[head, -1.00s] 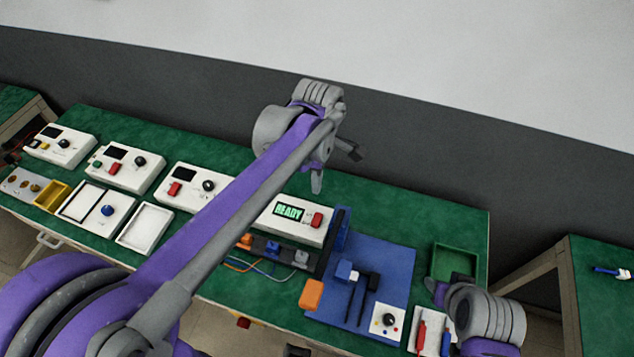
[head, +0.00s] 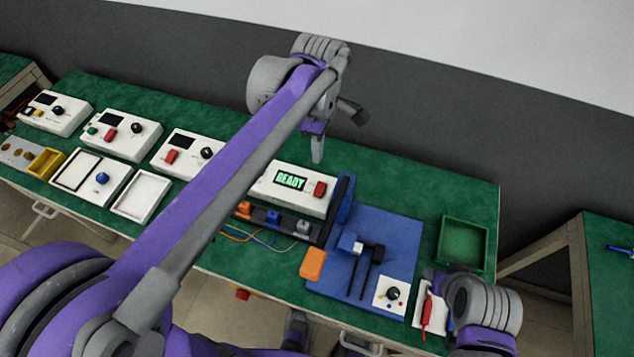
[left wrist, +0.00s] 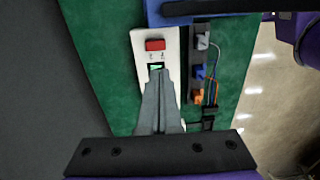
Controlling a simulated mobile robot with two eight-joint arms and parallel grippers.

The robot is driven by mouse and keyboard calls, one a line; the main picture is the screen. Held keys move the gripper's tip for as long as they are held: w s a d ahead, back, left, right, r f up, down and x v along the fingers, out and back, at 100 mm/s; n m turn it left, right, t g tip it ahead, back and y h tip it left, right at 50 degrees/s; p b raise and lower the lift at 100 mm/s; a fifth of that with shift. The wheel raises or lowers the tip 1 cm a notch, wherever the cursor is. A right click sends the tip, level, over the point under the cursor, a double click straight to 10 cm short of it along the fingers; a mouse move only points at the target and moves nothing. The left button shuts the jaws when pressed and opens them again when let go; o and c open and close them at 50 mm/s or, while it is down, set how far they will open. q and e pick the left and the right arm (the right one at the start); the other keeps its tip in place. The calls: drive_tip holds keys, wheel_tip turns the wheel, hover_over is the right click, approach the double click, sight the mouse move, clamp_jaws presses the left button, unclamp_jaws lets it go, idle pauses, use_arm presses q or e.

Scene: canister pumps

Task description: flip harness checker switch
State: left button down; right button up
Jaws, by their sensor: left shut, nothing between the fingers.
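The harness checker (head: 262,180) is a white box with a lit green READY display (head: 291,180) and a red switch (head: 320,189) at its right end. In the left wrist view the red switch (left wrist: 155,44) lies just beyond my fingertips. My left gripper (head: 317,157) is shut and empty, pointing down behind the checker in the head view. In the left wrist view its closed fingers (left wrist: 159,75) overlap the display and hide part of the box. A gap to the switch shows. My right gripper (head: 430,280) is partly hidden near the tool tray.
Plugs (head: 273,216) with wires sit in a dark rack in front of the checker. Other white boxes (head: 120,136) stand left. A green bin (head: 482,225) is at right.

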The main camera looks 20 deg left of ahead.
sight(317, 190)
use_arm(q)
wheel_tip(317, 190, down, 13)
drive_tip(key=shift+s+b, duration=0.15)
drive_tip(key=shift+b, duration=0.3)
use_arm(e)
drive_tip(key=shift+s+f, duration=0.1)
drive_tip(key=shift+f, duration=0.5)
